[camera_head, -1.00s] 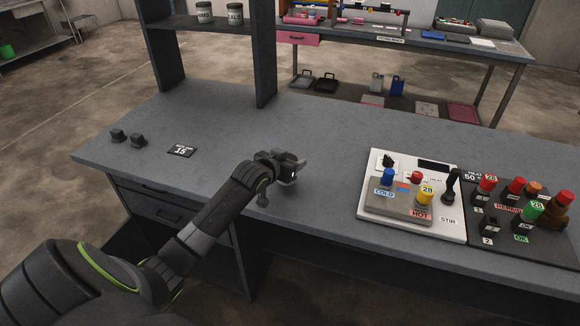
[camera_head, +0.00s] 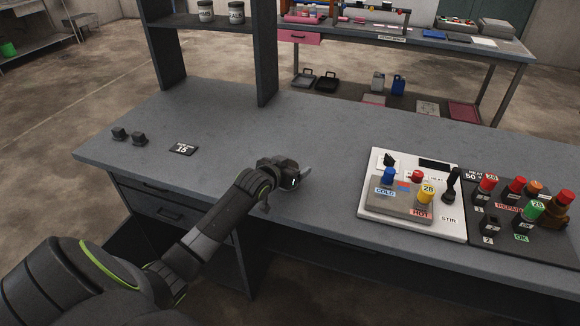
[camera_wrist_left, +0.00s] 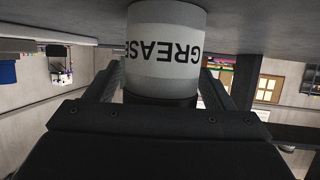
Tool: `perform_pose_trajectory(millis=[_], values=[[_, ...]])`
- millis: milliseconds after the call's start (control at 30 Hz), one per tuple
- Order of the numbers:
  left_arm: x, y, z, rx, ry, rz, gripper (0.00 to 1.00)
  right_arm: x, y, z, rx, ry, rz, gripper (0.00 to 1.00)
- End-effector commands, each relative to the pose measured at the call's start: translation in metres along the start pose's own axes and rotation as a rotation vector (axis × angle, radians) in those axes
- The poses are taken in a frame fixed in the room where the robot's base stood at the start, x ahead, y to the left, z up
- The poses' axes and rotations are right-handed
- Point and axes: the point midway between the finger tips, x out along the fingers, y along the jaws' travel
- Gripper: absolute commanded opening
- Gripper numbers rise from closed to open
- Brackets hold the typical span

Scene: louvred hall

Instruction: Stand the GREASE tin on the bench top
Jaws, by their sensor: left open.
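My left gripper (camera_head: 298,177) is low over the middle of the bench. Its open fingers lie on both sides of the tin in the left wrist view. I cannot make out the tin in the head view; my gripper seems to hide it. My right gripper is not in view.
A white control panel (camera_head: 452,230) and a dark panel with coloured knobs stand to the right. Two small dark blocks (camera_head: 119,134) and a 15 plate (camera_head: 183,149) lie at left. Two labelled tins (camera_head: 206,11) stand on the shelf. The bench behind my gripper is clear.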

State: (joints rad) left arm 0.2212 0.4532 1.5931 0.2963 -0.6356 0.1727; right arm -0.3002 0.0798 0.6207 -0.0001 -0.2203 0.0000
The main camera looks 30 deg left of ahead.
Motion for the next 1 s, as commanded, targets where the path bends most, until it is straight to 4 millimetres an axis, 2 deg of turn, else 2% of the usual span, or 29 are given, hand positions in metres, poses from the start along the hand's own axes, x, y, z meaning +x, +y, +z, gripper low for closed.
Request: perform_pose_trajectory(millis=[133, 267, 700, 1000], values=[[-0.004, 0.000, -0.003, 0.001, 0.001, 0.000, 0.76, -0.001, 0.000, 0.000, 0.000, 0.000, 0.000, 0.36], [-0.017, -0.001, -0.002, 0.002, 0.000, -0.001, 0.76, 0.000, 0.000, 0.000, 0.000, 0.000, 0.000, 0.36], [-0.088, -0.001, -0.002, 0.004, 0.001, 0.000, 0.76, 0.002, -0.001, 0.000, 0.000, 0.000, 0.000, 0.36], [-0.118, -0.001, -0.002, 0.001, 0.000, 0.000, 0.76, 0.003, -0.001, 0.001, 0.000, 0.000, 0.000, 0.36]])
